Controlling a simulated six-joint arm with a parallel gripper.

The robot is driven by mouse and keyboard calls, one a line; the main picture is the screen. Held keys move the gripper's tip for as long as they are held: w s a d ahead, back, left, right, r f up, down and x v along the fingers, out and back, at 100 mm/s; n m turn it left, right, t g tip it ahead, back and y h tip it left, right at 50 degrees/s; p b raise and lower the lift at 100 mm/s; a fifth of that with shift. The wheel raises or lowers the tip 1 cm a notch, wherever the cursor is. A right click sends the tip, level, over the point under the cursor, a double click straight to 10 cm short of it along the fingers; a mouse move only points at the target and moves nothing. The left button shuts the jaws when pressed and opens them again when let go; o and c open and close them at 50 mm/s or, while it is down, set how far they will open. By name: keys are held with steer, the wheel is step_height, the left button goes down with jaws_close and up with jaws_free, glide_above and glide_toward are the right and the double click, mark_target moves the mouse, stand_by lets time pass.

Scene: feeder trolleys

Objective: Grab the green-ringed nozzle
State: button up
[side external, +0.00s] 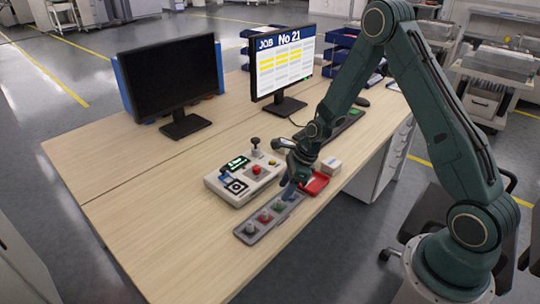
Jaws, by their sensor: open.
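A grey nozzle tray (241,235) lies near the front edge of the wooden desk. It holds a row of small nozzles. The green-ringed nozzle (279,206) sits in the tray, between a red-ringed nozzle (265,217) and the far end, where my gripper is. A grey or dark nozzle (250,229) is at the near end. My gripper (289,190) is open and points down over the far end of the tray, just beyond the green-ringed nozzle. It looks bluish at the tip, and I cannot tell whether that is a finger or another nozzle. The fingers are small and partly hidden.
A control box (214,186) with buttons and a joystick stands left of the tray. A red tray (318,185) and a small white box (331,166) are close to my gripper's right. Two monitors and a keyboard (349,122) stand farther back. The desk's near left is clear.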

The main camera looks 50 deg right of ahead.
mark_target(279, 198)
steer(key=shift+x, duration=2.6)
steer(key=shift+s+a, duration=0.1)
steer(key=shift+a, duration=0.1)
steer(key=c, duration=0.8)
steer(key=shift+c, duration=0.2)
steer(key=shift+r, duration=0.15)
step_height(279, 198, up, 20)
